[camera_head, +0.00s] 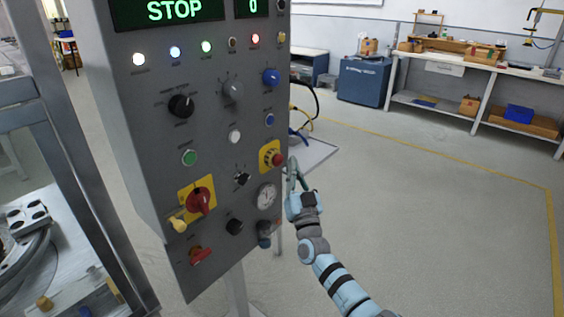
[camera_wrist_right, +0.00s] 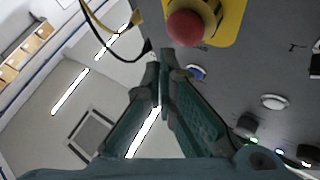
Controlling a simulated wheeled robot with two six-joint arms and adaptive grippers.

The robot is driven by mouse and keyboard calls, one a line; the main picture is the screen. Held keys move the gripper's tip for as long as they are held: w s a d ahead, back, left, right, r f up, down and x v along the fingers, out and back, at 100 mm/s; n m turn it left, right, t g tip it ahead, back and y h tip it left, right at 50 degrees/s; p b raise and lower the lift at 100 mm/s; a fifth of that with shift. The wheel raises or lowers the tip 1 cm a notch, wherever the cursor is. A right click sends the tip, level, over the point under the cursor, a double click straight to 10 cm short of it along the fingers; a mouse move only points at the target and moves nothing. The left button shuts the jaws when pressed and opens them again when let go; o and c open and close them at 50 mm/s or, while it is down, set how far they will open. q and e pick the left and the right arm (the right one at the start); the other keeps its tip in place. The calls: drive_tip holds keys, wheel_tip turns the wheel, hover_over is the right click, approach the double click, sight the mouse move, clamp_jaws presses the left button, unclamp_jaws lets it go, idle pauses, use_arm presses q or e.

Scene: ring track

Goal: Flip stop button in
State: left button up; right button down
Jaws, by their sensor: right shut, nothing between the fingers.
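The stop button is a red mushroom knob (camera_head: 277,159) on a yellow plate at the right side of the grey control panel (camera_head: 150,95). In the right wrist view the red knob (camera_wrist_right: 187,27) shows large at the top, in front of its yellow plate. My right gripper (camera_head: 292,165) is just right of the button in the head view. Its fingers are shut with nothing between them, and the fingertips (camera_wrist_right: 164,66) show just below the knob in the wrist view. I cannot tell whether they touch it. My left gripper is not in view.
The panel also bears a red rotary switch (camera_head: 199,200) on yellow, a gauge (camera_head: 266,195), knobs and lamps. Its display (camera_head: 168,11) reads STOP. A metal frame with a round track (camera_head: 25,250) stands at left. The floor (camera_head: 430,220) at right is clear.

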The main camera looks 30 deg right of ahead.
drive_tip(key=s+p, duration=0.1)
drive_tip(key=s+d+p, duration=0.1)
drive_tip(key=s, duration=0.1)
drive_tip(key=s+p, duration=0.1)
drive_tip(key=shift+s+d, duration=0.25)
drive_tip(key=shift+s, duration=0.1)
idle(0.3)
